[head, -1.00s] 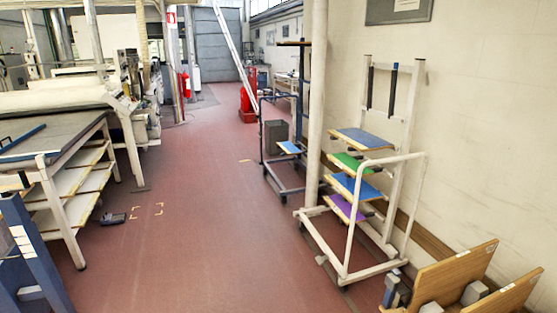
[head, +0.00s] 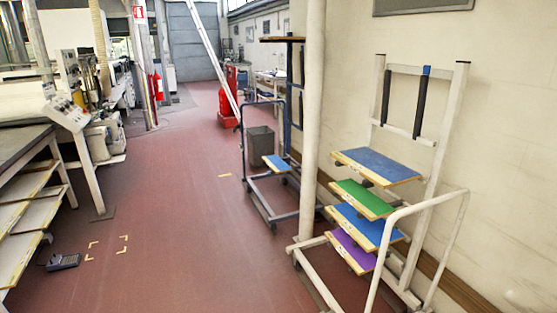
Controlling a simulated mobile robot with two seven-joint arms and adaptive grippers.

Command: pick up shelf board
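Several shelf boards sit one above another on a white wheeled rack (head: 449,130) at the right, by the wall. The top board (head: 376,165) is blue with a wooden edge. Below it are a green board (head: 362,198), a second blue board (head: 366,226) and a purple board (head: 350,250) at the bottom. Another small blue board (head: 277,164) lies on a dark blue cart (head: 262,207) farther back. Neither of my grippers shows in the head view.
A round pillar (head: 312,120) stands just left of the white rack. A workbench with shelves (head: 28,210) is at the left. A small dark device (head: 63,261) lies on the floor near corner marks. The red floor (head: 180,230) between is clear.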

